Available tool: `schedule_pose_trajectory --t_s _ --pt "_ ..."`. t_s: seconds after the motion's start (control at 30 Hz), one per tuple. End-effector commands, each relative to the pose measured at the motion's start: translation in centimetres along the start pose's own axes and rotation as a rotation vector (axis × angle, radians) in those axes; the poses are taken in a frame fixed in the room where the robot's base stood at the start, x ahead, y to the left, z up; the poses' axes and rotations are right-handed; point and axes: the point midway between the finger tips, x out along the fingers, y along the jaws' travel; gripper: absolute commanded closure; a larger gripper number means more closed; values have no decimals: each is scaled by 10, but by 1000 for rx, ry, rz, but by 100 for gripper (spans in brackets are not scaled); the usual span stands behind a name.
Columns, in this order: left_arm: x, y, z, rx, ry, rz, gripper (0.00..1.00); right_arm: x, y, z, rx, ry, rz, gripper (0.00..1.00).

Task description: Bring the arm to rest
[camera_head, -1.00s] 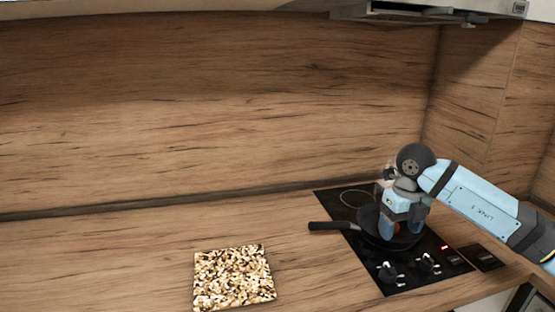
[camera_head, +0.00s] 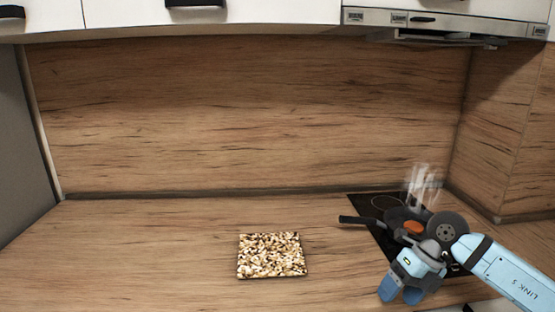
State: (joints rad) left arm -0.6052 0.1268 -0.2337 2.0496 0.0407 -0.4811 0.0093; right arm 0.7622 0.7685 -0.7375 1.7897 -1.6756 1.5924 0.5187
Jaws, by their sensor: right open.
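My right gripper (camera_head: 400,291) hangs over the front edge of the cooktop with its blue fingers pointing down; it is open, with nothing seen between the fingers. My right arm (camera_head: 505,272) comes in from the right. Behind the gripper a black pan (camera_head: 397,214) stands on the cooktop, its handle pointing left. An orange round thing (camera_head: 413,227) shows in the pan. My arm hides part of the pan and the cooktop knobs. My left gripper is not in view.
The black cooktop (camera_head: 364,206) is at the right of the wooden counter (camera_head: 150,250). A speckled square board (camera_head: 271,255) lies at the counter's middle. Whitish vapour (camera_head: 424,183) rises over the cooktop. A range hood (camera_head: 440,22) hangs above. The left counter is clear.

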Motion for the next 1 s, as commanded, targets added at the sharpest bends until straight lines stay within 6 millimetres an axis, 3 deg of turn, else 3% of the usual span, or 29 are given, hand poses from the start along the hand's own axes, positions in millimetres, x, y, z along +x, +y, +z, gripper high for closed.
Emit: schedule_pose_trajectory --t_s 0.03,0.2,0.3,0.43,0.57,0.73,0.9,1.0 --pt "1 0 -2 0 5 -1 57 24 20 -6 -12 2 121 28" --pt "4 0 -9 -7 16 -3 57 74 97 -25 27 -61 627 28" --pt "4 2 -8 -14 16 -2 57 85 132 -33 143 -133 937 28" --pt "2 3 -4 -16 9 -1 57 88 149 -37 396 -249 1284 28" --pt "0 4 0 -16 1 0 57 96 132 -39 757 -380 1537 28" --pt "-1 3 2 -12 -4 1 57 137 75 -62 1355 -531 1684 28" --pt "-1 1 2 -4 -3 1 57 200 22 -114 1938 -596 1613 28" --pt "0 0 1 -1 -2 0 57 233 4 -150 2204 -592 1519 28"
